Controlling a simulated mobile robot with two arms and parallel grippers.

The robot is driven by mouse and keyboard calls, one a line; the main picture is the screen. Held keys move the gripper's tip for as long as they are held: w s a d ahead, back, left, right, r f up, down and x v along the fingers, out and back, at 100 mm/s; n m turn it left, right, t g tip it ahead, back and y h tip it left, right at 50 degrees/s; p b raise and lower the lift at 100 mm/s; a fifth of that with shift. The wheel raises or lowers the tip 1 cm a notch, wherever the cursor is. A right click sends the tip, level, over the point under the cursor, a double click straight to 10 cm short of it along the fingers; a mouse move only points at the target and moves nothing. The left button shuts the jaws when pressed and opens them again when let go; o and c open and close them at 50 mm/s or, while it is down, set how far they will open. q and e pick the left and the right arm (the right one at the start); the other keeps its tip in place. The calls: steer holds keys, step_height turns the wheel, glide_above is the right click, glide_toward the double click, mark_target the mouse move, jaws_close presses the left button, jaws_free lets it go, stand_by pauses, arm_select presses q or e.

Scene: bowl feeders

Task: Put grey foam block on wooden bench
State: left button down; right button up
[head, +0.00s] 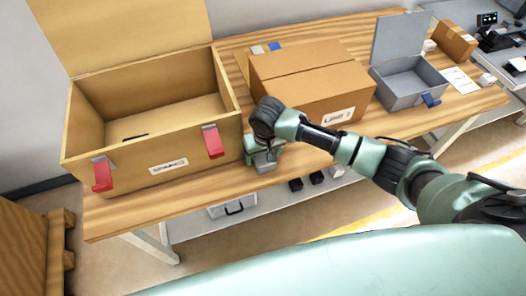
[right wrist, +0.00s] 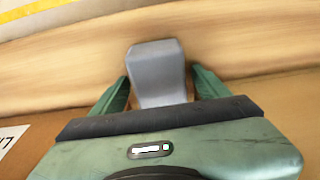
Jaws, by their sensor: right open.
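The grey foam block (head: 265,162) is at the front of the wooden bench (head: 128,212), just right of the open wooden box. In the right wrist view the block (right wrist: 158,72) is between the two green fingers of my right gripper (right wrist: 160,88). The fingers stand apart with a small gap on each side of the block. In the head view my right gripper (head: 263,152) points down over the block and partly hides it. I cannot tell whether the block's underside touches the bench top. My left gripper does not show.
The open wooden box (head: 130,168) with red latches stands close on the left. A closed cardboard box (head: 312,82) is behind and right, and an open grey metal box (head: 405,88) is farther right. Bare bench lies along the front edge.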

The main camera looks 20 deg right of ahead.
mark_target(264, 158)
step_height(264, 158, up, 12)
steer(key=s, duration=0.1)
steer(key=shift+s+b, duration=0.35)
steer(key=shift+b, duration=0.05)
stand_by(0.3)
steer(key=s+a+f+n+t+y, duration=0.1)
steer(key=s+a+f+n+y, duration=0.3)
steer(key=s, duration=0.7)
steer(key=s+d+f+m+h, duration=0.2)
steer(key=s+d+h, duration=0.2)
steer(key=s+d, duration=0.7)
step_height(264, 158, down, 27)
steer(key=s+a, duration=0.2)
steer(key=s+d+f+g+b, duration=0.1)
steer(key=s+d+f, duration=0.2)
steer(key=s+f, duration=1.3)
steer(key=shift+s+d+f+g+b, duration=0.2)
steer(key=shift+f+g+b, duration=0.1)
steer(key=shift+f, duration=0.2)
